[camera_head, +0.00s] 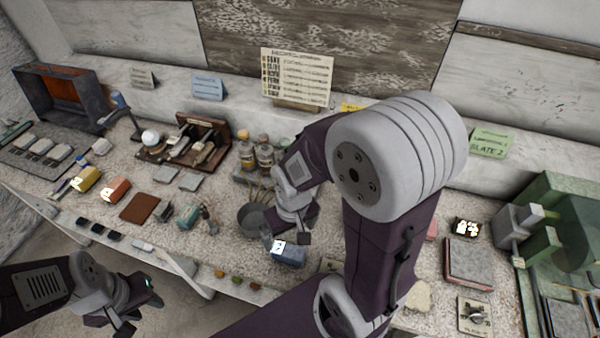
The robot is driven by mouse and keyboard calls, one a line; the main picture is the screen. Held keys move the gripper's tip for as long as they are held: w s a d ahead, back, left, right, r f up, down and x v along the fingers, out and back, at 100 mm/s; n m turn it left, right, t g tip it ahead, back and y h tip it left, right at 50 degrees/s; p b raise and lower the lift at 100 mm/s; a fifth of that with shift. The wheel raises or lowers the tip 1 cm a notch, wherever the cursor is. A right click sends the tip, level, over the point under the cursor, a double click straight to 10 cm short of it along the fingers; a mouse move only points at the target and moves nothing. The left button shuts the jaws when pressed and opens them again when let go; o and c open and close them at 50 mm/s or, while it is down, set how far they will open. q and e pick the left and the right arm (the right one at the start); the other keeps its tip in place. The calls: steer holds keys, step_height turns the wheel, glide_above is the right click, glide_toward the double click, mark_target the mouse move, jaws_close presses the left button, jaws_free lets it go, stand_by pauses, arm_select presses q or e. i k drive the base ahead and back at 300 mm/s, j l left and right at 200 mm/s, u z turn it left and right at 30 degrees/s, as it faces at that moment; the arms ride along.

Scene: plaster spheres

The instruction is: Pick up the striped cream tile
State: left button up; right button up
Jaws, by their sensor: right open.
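I cannot make out a striped cream tile for sure; my right arm hides part of the table. A small cream-patterned dark piece (466,227) lies right of that arm, but its stripes are too small to tell. My right gripper (286,240) points down, open and empty, just above and behind a blue block (289,257) with a white numbered face.
Bottles (257,155) stand behind the bowl. A grey-topped block (468,262) and green machine (570,225) crowd the right. Small pieces line the front edge.

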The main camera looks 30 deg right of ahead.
mark_target(419, 299)
steer(key=z, duration=2.95)
steer(key=l+u, duration=0.2)
steer(key=u, duration=0.2)
